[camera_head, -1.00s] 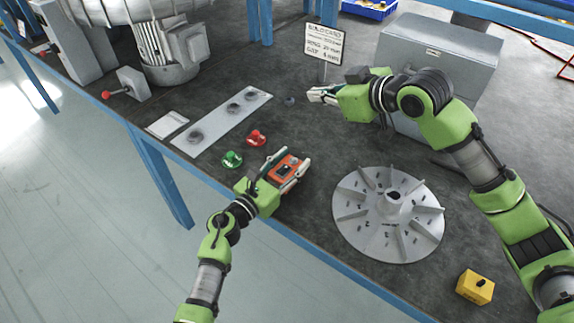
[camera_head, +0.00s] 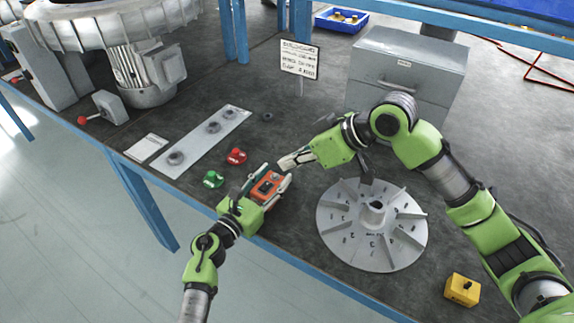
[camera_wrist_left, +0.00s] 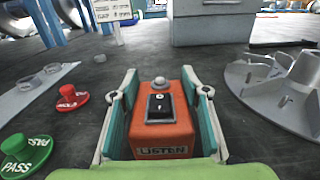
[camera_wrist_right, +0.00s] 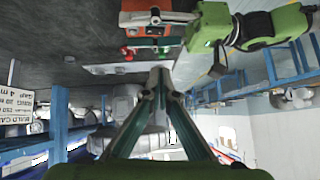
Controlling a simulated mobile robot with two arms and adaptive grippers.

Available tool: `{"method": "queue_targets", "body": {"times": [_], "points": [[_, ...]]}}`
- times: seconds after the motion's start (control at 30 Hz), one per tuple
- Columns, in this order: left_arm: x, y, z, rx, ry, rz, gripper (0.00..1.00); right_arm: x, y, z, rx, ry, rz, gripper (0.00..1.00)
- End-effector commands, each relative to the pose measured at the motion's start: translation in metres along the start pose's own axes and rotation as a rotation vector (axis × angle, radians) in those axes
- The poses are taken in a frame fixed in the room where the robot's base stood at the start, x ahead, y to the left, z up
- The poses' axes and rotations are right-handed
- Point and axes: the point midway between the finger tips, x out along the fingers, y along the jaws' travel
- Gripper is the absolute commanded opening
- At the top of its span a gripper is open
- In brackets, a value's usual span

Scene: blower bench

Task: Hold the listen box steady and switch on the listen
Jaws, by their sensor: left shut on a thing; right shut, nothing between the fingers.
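The listen box (camera_head: 267,187) is a small orange box on the bench near its front edge. In the left wrist view it (camera_wrist_left: 162,129) shows the word LISTEN, a black rocker switch (camera_wrist_left: 159,106) and a grey dome on top. My left gripper (camera_head: 270,186) is shut on the box, one finger along each side. My right gripper (camera_head: 283,164) is shut and empty, its tips just behind and right of the box, apart from it as far as I can tell. In the right wrist view the box (camera_wrist_right: 146,19) appears beyond the closed fingertips (camera_wrist_right: 158,75).
A finned impeller disc (camera_head: 340,235) lies to the right, with a yellow box (camera_head: 462,290) beyond.

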Motion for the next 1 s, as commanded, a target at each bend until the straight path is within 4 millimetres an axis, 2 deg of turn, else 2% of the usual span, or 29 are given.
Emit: {"method": "queue_targets", "body": {"times": [0.2,0.37,0.4,0.63,1.0], "points": [[0.000,-0.001,-0.001,0.000,0.001,-0.002,0.17,0.049,-0.002,0.000,0.003,-0.001,-0.005,0.00],[0.000,-0.001,-0.001,0.000,0.001,-0.001,0.17,0.081,-0.001,0.001,0.001,-0.002,-0.003,0.00],[0.000,-0.001,-0.001,0.000,0.001,-0.001,0.17,0.085,-0.001,0.008,0.003,-0.003,-0.002,0.00],[0.000,0.000,-0.001,0.000,0.001,-0.001,0.17,0.102,0.000,0.026,0.001,-0.002,-0.001,0.00],[0.000,0.000,0.000,0.000,0.001,-0.001,0.17,0.105,0.000,0.029,0.000,0.000,0.000,0.00]]}}
